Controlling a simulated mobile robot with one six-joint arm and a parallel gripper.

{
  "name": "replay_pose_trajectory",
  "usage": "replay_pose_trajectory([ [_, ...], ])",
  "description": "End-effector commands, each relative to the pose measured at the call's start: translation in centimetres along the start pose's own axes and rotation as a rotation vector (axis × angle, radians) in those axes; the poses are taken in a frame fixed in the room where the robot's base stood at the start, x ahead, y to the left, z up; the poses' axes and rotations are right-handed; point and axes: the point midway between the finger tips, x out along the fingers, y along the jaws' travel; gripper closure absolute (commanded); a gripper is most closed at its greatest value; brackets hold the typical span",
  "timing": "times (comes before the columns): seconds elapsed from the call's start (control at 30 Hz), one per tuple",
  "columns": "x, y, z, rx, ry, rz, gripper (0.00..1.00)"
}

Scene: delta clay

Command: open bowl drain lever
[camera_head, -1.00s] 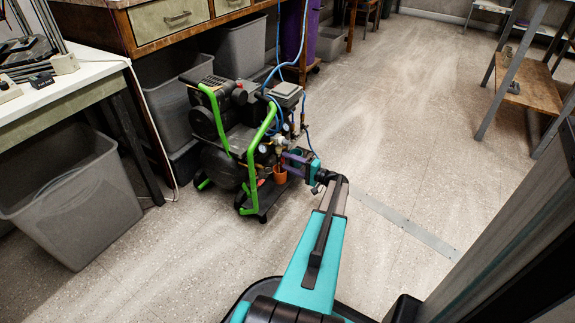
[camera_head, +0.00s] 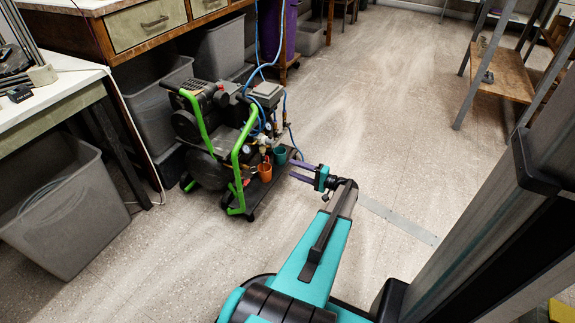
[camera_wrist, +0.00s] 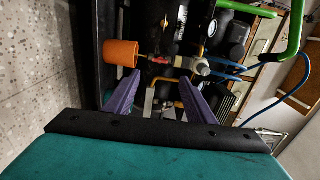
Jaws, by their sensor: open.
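The air compressor (camera_head: 209,143) with a green tube frame stands on the floor left of my gripper (camera_head: 291,171). An orange cup (camera_head: 265,172) and a teal cup (camera_head: 280,156) are at its near right side. My purple fingers are open and empty, pointing at the compressor, with a gap to the cups. In the wrist view, the gripper (camera_wrist: 159,84) faces the fittings; the orange cup (camera_wrist: 121,52) is left of the fingers. I cannot make out the drain lever for certain.
Blue hoses (camera_head: 259,69) rise from the compressor. A wooden-shelved rack (camera_head: 500,76) is at the far right. The floor right of the compressor is clear.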

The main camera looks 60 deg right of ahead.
Motion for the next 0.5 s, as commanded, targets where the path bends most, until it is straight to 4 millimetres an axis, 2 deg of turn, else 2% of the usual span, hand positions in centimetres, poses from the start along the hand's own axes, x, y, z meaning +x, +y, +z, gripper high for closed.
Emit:
replay_pose_trajectory([
  [0.2,-1.9,0.0,0.0,0.0,0.0,0.001,0.5],
  [0.5,-2.1,0.1,0.0,-0.001,-0.001,0.001,0.5],
])
